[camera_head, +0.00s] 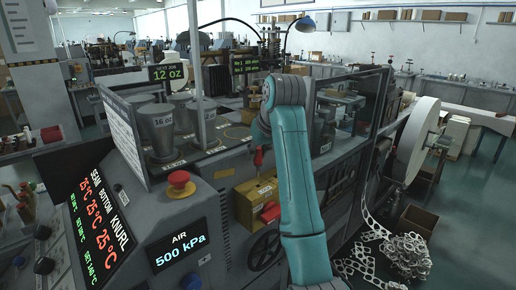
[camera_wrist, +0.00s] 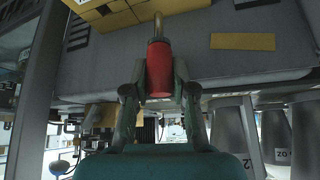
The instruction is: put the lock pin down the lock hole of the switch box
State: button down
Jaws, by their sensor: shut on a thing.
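My gripper (camera_wrist: 160,78) is shut on the red grip of the lock pin (camera_wrist: 159,70). The pin's thin metallic shank (camera_wrist: 158,26) points away from my gripper, toward the yellow switch box (camera_wrist: 120,18). In the head view the red pin (camera_head: 257,157) hangs just above the switch box (camera_head: 246,207), left of my teal arm. The box has a red handle (camera_head: 270,211) on its front. My arm hides most of the gripper there. I cannot make out the lock hole, or whether the shank touches the box.
The grey machine front carries a red stop button (camera_head: 180,183) left of the box and a black handwheel (camera_head: 264,250) below it. Metal cups (camera_head: 157,131) stand behind a guard panel. Scrap metal (camera_head: 407,254) lies on the floor at right.

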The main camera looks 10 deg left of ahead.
aim_at(258, 170)
jog(key=shift+f, duration=2.85)
jog(key=shift+f, duration=0.1)
jog(key=c, duration=0.9)
grip_release()
jog(key=shift+o, duration=0.2)
jog(key=v, duration=0.7)
